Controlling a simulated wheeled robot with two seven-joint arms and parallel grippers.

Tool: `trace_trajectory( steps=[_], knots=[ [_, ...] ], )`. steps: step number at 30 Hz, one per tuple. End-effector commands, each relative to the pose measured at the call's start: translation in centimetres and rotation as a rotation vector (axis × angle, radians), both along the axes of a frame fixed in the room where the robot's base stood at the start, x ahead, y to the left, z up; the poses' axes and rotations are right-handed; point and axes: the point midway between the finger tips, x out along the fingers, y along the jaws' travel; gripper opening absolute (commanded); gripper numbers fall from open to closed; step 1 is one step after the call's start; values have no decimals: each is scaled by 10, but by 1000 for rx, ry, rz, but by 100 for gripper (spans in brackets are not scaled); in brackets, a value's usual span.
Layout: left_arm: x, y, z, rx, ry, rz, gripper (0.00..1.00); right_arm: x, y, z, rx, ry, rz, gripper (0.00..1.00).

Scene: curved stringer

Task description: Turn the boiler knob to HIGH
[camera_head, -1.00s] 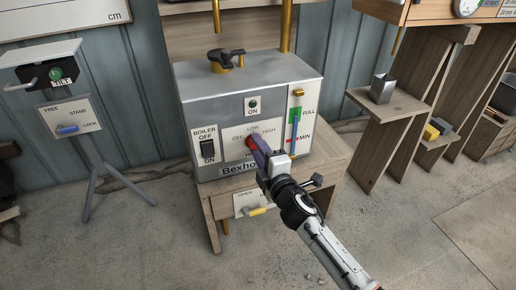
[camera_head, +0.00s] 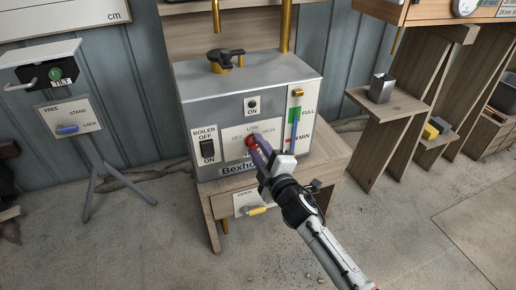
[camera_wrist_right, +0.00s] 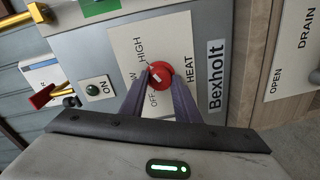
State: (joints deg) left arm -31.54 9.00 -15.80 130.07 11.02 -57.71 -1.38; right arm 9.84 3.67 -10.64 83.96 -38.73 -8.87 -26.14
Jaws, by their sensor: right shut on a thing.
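The grey boiler (camera_head: 245,95) stands on a wooden stand. Its red heat knob (camera_head: 249,141) sits on the white front panel, among the labels OFF, LOW and HIGH. My right gripper (camera_head: 256,145) reaches in from the lower right, with its purple fingers at the knob. In the right wrist view the fingers close on both sides of the red knob (camera_wrist_right: 160,73). The LOW label is partly hidden by a finger there; HIGH and OFF are readable. I cannot clearly tell which label the knob's mark points to. My left gripper is not in view.
A black boiler switch (camera_head: 208,149) is left of the knob, and a FULL/MIN gauge (camera_head: 295,120) is right. A yellow-handled drain lever (camera_head: 256,211) is below. A stand with a blue lever (camera_head: 68,129) is at left. Open floor lies in front.

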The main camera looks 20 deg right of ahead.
Motion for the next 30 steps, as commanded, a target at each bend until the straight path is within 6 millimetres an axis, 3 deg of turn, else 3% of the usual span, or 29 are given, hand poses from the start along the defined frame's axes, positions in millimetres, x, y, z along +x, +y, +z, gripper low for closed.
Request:
trace_trajectory(
  steps=[1, 2, 5, 17, 30],
  knots=[
    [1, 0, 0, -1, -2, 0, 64, -1, 1, -2, 4, 3, 1, 6],
    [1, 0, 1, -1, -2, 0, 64, -1, 1, -2, 4, 3, 1, 34],
    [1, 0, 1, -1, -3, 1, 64, -1, 1, -1, 3, 3, 1, 47],
    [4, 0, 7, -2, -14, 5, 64, -10, 0, 0, 1, 3, 0, 47],
    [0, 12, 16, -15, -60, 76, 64, -88, -5, 5, 3, 4, 0, 47]
  ],
)
